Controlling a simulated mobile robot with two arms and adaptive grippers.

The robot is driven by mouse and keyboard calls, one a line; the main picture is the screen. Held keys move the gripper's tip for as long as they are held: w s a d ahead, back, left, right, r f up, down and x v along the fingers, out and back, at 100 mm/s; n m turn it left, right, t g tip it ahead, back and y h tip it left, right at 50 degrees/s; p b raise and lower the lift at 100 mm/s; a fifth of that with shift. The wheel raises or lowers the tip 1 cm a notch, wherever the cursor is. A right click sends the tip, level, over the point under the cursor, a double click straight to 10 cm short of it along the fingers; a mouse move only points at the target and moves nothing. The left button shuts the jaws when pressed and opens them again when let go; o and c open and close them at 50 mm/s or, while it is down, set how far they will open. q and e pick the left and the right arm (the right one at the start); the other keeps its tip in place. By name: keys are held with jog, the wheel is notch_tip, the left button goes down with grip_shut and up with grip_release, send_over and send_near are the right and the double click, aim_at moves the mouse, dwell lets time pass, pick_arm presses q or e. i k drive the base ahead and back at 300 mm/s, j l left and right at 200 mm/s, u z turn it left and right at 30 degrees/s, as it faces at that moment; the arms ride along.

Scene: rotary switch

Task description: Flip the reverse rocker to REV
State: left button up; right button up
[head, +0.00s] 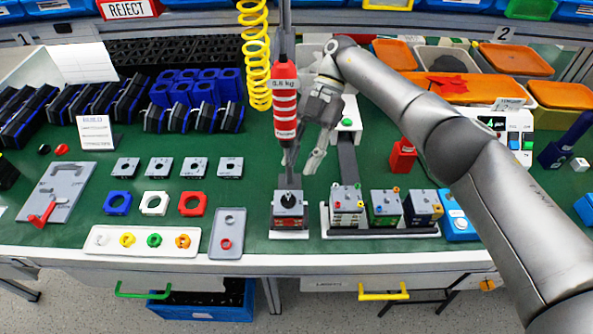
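A red power screwdriver (285,110) with white bands hangs upright at the centre of the head view. Its grey nose points down over a grey switch block (289,200) with a black knob. The reverse rocker cannot be made out at this size; it may be hidden on the tool's body. My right gripper (304,160) is just right of the screwdriver, fingers pointing down and apart beside its lower end. The fingers look open with nothing between them; I cannot tell whether they touch the tool. My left gripper is not in view.
A yellow coiled cord (256,60) hangs left of the screwdriver. Several switch units stand on a rail (380,233) at right. A grey tray (228,235) and a white tray of coloured rings (100,240) lie at the front left. Orange bins (515,60) stand at the back right.

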aim_at(513, 139)
jog(key=z, duration=1.4)
